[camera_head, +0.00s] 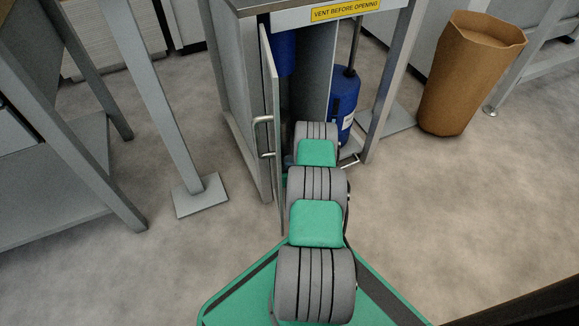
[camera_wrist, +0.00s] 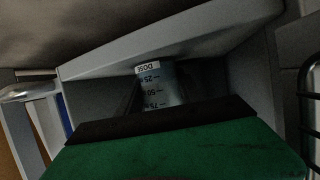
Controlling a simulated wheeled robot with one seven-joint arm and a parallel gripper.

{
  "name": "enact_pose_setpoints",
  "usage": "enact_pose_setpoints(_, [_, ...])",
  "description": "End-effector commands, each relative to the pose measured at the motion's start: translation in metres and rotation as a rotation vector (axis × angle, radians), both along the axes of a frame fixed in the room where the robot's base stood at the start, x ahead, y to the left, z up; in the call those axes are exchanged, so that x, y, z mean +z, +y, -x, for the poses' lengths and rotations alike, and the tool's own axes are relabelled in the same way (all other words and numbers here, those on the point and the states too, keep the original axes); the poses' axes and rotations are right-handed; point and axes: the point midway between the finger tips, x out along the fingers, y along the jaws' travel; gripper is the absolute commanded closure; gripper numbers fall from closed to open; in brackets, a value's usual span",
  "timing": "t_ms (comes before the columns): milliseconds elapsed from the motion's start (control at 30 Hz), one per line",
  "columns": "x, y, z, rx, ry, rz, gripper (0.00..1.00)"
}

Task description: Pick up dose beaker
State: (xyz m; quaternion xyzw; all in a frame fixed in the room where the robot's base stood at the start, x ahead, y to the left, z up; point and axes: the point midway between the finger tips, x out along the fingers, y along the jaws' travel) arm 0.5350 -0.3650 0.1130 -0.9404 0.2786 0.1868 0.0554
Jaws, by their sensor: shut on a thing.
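The dose beaker (camera_wrist: 155,82) shows in the wrist view as a clear, bluish vessel. It has a white DOSE label and dark graduation marks, and its lettering appears upside down. My gripper (camera_wrist: 161,92) is shut on the beaker, which sits between its dark fingers. The green and black gripper body covers the lower part of this view and hides part of the beaker. In the head view my arm reaches into the open cabinet, and its own links hide the gripper and beaker. I cannot tell whether the beaker touches a surface.
The cabinet door (camera_head: 270,130) stands open just left of my arm. A blue container (camera_head: 344,100) stands right of the arm, beside a grey post (camera_head: 390,80). A brown bin (camera_head: 466,75) is further right. The floor (camera_head: 450,210) at right is clear.

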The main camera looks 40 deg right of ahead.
Motion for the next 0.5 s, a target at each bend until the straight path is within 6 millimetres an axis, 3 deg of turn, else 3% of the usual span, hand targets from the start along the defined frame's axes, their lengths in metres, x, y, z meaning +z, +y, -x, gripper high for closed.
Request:
enact_pose_setpoints(367, [-0.0003,0.0002,0.0003,0.0,0.001,-0.001,1.0])
enact_pose_setpoints(500, [0.0,0.0001,0.0001,0.0,0.0,0.0,1.0])
